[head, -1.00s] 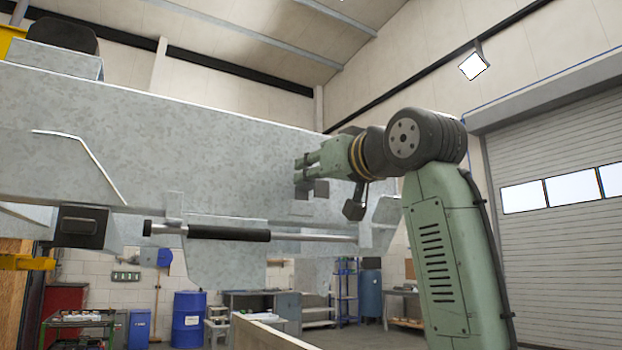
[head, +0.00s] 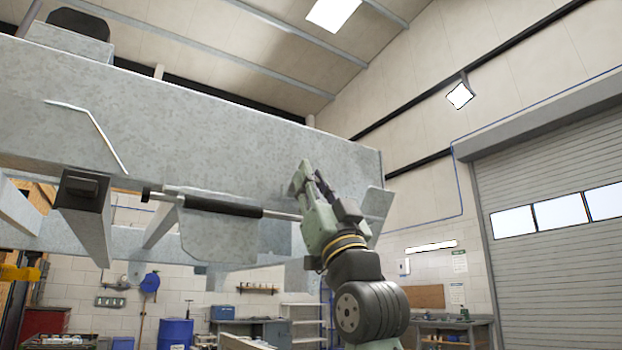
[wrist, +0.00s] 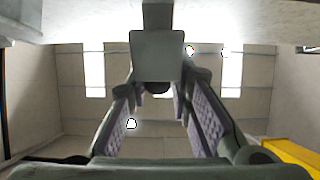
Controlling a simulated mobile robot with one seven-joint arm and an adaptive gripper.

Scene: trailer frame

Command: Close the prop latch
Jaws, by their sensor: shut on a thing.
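My gripper (head: 307,172) points upward against the side of the grey trailer frame in the head view. In the wrist view its two fingers with purple pads (wrist: 160,92) reach up to a plain grey block, which looks like the prop latch (wrist: 156,57). The fingers are shut on this block at their tips. A dark round end shows just below the block. In the head view my gripper hides most of the latch. A prop rod with a black sleeve (head: 232,208) lies along the lower edge of the frame, left of my gripper.
The galvanized trailer beam (head: 200,125) fills the upper left, with a bent bright rod (head: 95,130) on its face. A grey plate hangs under the prop rod. A shutter door (head: 545,200) stands far right. The space right of my arm is clear.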

